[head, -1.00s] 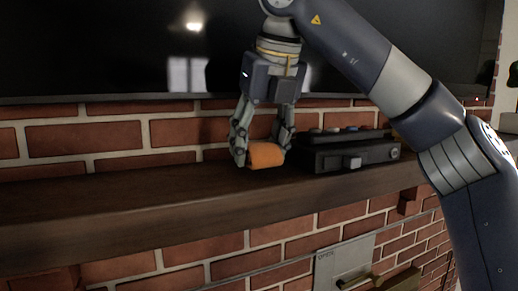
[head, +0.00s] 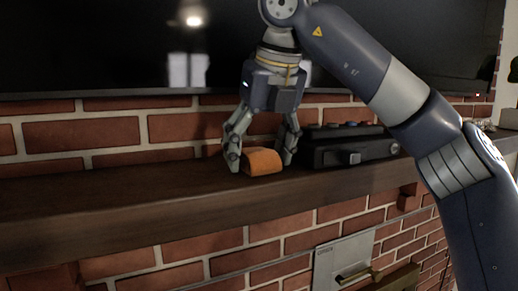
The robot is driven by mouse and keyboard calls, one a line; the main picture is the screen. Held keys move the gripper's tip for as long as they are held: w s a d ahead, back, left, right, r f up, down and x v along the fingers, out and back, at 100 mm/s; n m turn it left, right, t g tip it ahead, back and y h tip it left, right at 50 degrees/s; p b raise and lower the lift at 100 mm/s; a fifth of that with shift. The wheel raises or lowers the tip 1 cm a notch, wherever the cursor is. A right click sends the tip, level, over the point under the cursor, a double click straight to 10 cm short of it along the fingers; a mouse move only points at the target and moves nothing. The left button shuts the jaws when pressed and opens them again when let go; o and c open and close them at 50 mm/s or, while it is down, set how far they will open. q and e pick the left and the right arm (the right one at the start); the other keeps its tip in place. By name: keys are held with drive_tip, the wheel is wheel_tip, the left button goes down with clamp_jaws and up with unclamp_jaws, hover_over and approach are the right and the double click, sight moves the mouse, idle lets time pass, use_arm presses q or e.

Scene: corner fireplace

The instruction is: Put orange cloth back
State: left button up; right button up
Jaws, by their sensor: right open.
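The orange cloth (head: 263,162) is a small rolled or folded bundle lying on the dark wooden mantel shelf (head: 130,206). My right gripper (head: 259,165) points down over it from above. Its fingers are spread, one on the left side of the cloth and one on the right, with the cloth between them. The right finger stands apart from the cloth; the left finger is close beside it, and I cannot tell if it touches. My left gripper is not in view.
A black device (head: 350,148) with a knob and coloured items on top stands on the shelf just right of the gripper. A large dark screen (head: 120,45) hangs behind. Below the shelf is a metal box (head: 335,265). The shelf's left part is clear.

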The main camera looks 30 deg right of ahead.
drive_tip(key=shift+r, duration=0.4)
drive_tip(key=v, duration=1.1)
drive_tip(key=shift+s+r, duration=0.2)
drive_tip(key=shift+r, duration=0.1)
